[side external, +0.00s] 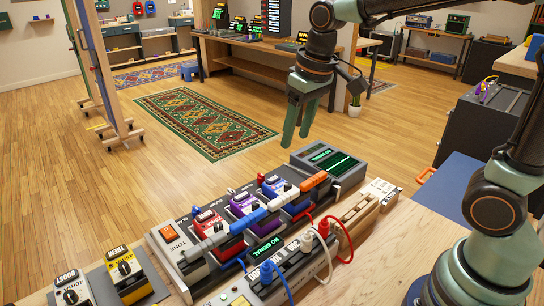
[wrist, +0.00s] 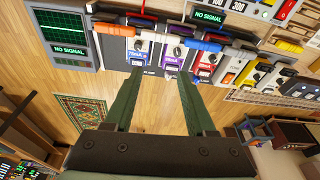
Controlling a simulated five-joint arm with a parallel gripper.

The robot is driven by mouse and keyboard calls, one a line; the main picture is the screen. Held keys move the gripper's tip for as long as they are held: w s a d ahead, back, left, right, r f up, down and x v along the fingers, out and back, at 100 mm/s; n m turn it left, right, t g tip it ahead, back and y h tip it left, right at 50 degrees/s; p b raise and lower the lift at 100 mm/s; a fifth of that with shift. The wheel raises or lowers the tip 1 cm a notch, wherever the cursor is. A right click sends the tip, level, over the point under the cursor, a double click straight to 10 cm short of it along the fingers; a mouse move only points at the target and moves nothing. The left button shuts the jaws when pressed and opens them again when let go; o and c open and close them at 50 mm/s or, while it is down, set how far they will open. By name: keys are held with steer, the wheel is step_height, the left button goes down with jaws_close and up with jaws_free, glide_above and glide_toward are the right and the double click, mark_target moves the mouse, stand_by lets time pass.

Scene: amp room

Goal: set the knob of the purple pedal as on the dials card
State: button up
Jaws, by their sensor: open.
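The purple pedal (side external: 241,203) stands on the pedalboard between a red pedal (side external: 207,220) and a blue pedal (side external: 276,187). In the wrist view the purple pedal (wrist: 173,56) lies ahead, between the lines of my fingers. Its dark knob (wrist: 177,50) shows there, but its pointer is too small to read. My gripper (side external: 296,140) is open and empty, pointing down above and behind the pedals, apart from them. Its two green fingers also show in the wrist view (wrist: 160,72). I cannot make out the dials card in either view.
A scope box with a green screen (side external: 328,160) stands beside the blue pedal. Coloured bars, blue (side external: 248,221) and orange (side external: 314,181), lie near the pedals. Red, white and blue cables rise from a power strip in front. Yellow (side external: 126,271) and white pedals stand at left.

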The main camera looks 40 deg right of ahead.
mark_target(256, 202)
steer(key=w+a+f+g, duration=0.3)
steer(key=w+a+f, duration=0.2)
steer(key=w+f, duration=0.2)
steer(key=shift+n, duration=0.4)
steer(key=f, duration=1.1)
steer(key=shift+s+a+f, duration=0.1)
steer(key=shift+a+f, duration=0.15)
jaws_close()
